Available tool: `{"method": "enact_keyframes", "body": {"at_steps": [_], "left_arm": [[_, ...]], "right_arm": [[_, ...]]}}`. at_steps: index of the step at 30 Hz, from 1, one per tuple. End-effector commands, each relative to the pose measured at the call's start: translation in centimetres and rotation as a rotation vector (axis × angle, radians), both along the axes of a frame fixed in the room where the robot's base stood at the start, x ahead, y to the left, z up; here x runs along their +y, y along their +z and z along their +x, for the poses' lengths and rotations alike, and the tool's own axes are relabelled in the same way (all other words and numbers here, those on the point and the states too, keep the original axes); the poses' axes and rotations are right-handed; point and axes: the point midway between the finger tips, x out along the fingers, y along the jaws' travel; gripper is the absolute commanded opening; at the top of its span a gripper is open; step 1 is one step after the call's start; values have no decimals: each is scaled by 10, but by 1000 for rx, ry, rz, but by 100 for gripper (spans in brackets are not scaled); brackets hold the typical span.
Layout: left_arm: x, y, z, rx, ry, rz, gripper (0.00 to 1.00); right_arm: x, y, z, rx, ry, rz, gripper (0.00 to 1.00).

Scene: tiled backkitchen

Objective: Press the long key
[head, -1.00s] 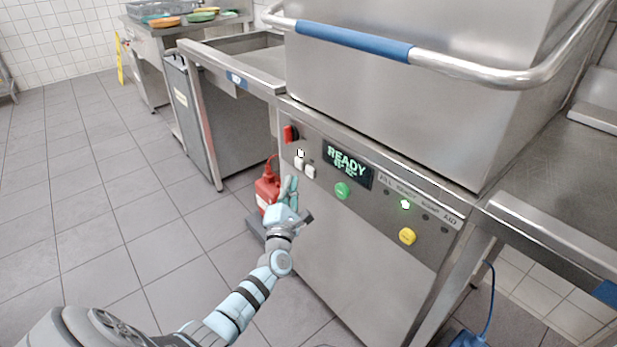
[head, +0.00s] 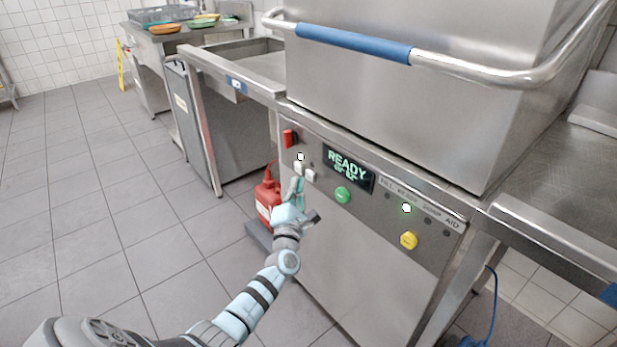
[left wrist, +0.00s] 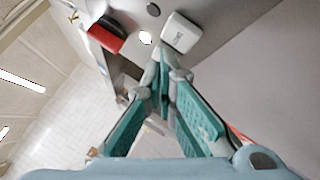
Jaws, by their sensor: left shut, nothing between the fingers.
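Two small white keys sit side by side on the steel machine's front panel, a left one (head: 298,168) and a right one (head: 310,175). In the left wrist view the right key (left wrist: 181,33) shows whole with small lettering, too small to read. The left key (left wrist: 136,46) is partly hidden by my fingertips. I cannot tell which of them is the long key. My left gripper (head: 298,182) is shut and empty, its fingertips just below and in front of the keys. In the left wrist view the fingertips (left wrist: 163,60) point between the two keys; contact cannot be told.
A red switch (head: 289,137), a lit white lamp (head: 300,157), a READY display (head: 347,168), a green button (head: 342,195) and a yellow button (head: 408,240) share the panel. A red canister (head: 266,196) stands beside the machine. The blue-gripped handle (head: 354,43) spans above.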

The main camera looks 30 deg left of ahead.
Motion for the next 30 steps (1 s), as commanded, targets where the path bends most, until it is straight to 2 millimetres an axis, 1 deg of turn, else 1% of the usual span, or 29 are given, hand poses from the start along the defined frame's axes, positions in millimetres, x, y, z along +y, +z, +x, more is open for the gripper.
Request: {"method": "enact_keyframes", "body": {"at_steps": [18, 25, 30], "left_arm": [[0, 0, 0, 0, 0, 0, 0], [-2, -1, 6, 0, 0, -1, 0], [-3, 0, 8, 0, 0, -1, 0]], "right_arm": [[0, 0, 0, 1, 0, 0, 44], [0, -5, 0, 1, 0, 0, 44], [0, -5, 0, 0, 0, 0, 44]]}}
